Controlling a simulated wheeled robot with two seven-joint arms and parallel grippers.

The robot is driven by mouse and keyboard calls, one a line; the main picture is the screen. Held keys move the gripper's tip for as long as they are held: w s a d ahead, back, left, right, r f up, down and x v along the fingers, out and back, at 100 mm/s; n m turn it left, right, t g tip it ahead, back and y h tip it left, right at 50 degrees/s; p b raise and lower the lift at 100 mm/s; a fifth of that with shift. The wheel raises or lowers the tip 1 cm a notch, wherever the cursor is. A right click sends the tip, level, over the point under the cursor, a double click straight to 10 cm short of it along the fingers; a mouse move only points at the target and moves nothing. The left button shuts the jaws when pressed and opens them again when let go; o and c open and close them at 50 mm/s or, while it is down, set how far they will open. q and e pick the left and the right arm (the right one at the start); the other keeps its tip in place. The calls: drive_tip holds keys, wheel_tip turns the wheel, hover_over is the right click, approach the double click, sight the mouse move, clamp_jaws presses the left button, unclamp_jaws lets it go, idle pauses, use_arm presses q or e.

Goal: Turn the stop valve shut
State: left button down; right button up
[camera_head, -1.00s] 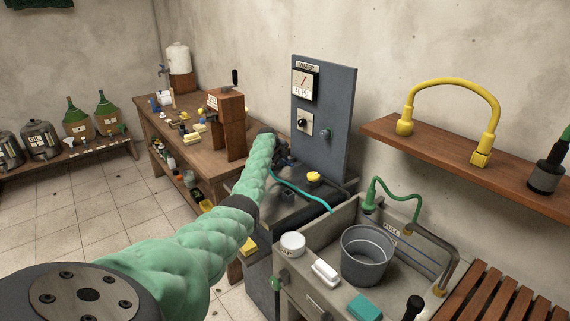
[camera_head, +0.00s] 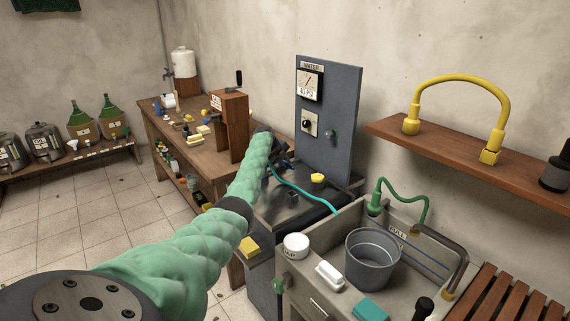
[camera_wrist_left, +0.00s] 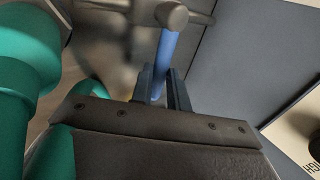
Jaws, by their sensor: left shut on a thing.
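The stop valve's blue lever (camera_wrist_left: 165,55) shows in the left wrist view, running up to a round grey hub (camera_wrist_left: 171,15) on metal pipework. My left gripper (camera_wrist_left: 162,80) has its two dark fingers on either side of the lever, shut on it. In the head view my left gripper (camera_head: 283,163) is small and dark at the end of my green-sleeved arm, beside the left edge of the grey water panel (camera_head: 343,95). The arm and gripper hide most of the valve there. My right gripper is not in view.
The panel carries a pressure gauge (camera_head: 309,85). A teal hose (camera_head: 308,194) runs below it. The sink (camera_head: 330,238) with a grey bucket (camera_head: 372,262) stands at front right. A wooden workbench (camera_head: 185,143) stands behind my arm. A wall shelf (camera_head: 470,165) holds a yellow hose.

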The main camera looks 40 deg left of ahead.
use_arm(q)
drive_tip(key=shift+d+f, duration=0.1)
drive_tip(key=shift+f, duration=0.05)
drive_tip(key=c, duration=1.3)
unclamp_jaws()
drive_tip(key=shift+c, duration=0.2)
drive_tip(key=shift+s+r, duration=0.1)
drive_tip(key=shift+r, duration=0.1)
